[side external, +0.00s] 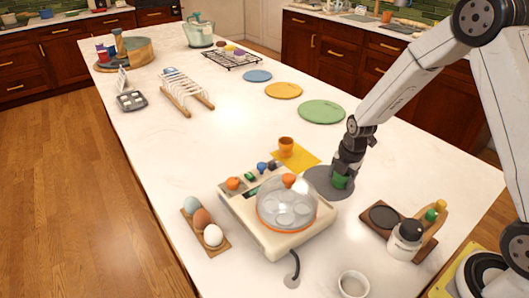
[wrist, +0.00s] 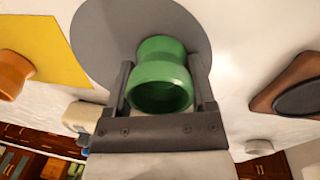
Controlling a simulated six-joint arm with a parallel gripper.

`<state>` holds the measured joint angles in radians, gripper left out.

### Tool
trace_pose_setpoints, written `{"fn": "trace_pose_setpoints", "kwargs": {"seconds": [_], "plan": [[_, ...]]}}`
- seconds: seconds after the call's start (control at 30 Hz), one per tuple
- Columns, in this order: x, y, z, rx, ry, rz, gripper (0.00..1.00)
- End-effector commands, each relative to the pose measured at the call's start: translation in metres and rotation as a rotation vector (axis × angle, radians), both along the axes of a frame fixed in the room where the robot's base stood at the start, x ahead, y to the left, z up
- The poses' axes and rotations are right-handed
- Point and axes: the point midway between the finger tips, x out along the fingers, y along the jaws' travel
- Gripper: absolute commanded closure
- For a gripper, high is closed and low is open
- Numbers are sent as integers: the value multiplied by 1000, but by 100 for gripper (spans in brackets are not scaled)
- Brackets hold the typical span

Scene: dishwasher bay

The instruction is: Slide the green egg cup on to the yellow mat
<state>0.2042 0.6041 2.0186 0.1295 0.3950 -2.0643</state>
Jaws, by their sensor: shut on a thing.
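The green egg cup (side external: 340,181) stands on the round grey mat (side external: 317,183) in the side view. In the wrist view the green egg cup (wrist: 160,77) sits between the two fingers of my gripper (wrist: 165,100), which is shut on it. The yellow mat (side external: 299,155) lies just left of and behind the grey mat; it also shows at the left of the wrist view (wrist: 42,40). An orange egg cup (side external: 286,144) stands on the yellow mat near its back left edge; it shows in the wrist view too (wrist: 12,74).
An egg cooker (side external: 262,225) with a clear lid stands in front of the mats. A wooden tray (side external: 378,231) with a dark-capped jar (side external: 404,240) is at the right. An egg rack (side external: 226,246) is at the left. A green plate (side external: 321,111) lies behind.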

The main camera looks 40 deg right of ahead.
Motion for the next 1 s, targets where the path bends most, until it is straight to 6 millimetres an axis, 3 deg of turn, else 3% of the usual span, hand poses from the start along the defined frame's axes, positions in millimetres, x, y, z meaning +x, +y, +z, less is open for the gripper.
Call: {"fn": "trace_pose_setpoints", "kwargs": {"seconds": [1.0], "plan": [[76,7,-1,0,0,0,89]]}}
